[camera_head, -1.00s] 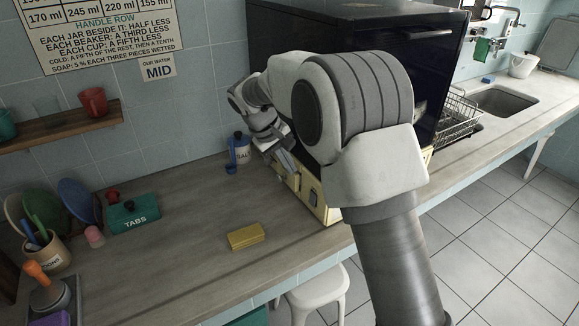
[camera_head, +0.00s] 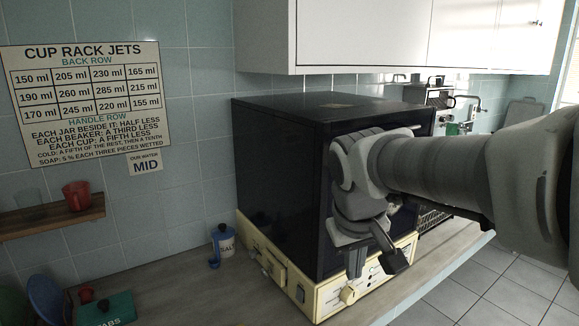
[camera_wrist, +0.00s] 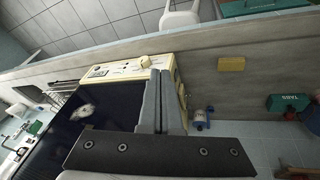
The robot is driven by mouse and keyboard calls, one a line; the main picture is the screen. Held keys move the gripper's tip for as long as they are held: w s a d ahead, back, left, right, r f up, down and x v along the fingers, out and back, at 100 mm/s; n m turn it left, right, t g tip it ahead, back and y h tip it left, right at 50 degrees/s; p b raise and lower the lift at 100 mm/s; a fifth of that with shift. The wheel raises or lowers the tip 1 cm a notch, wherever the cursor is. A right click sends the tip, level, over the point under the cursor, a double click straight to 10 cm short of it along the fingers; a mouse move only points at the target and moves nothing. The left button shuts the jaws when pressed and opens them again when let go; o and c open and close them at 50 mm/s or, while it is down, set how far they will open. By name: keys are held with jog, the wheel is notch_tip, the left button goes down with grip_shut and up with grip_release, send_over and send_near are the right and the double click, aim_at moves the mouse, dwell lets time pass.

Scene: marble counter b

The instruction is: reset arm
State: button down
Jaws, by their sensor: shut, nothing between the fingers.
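My gripper (camera_head: 376,260) hangs in front of the black-fronted machine, near its cream base, and touches nothing that I can make out. In the wrist view my gripper (camera_wrist: 162,76) shows its two fingers together and empty. My arm reaches in from the right of the head view.
The black machine (camera_head: 280,170) with its cream base (camera_head: 335,294) stands on the counter (camera_head: 190,280). A salt jar (camera_head: 226,240) with a blue scoop is left of it. A green TABS box (camera_head: 107,309) and yellow block (camera_wrist: 231,64) lie on the counter. White cupboards (camera_head: 380,35) hang above.

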jog(key=s+d+f+m+t+y, duration=0.1)
jog(key=s+d+f+m, duration=0.1)
jog(key=s, duration=1.2)
jog(key=shift+d+m+t, duration=0.3)
jog(key=shift+d+t, duration=0.1)
jog(key=shift+d, duration=0.25)
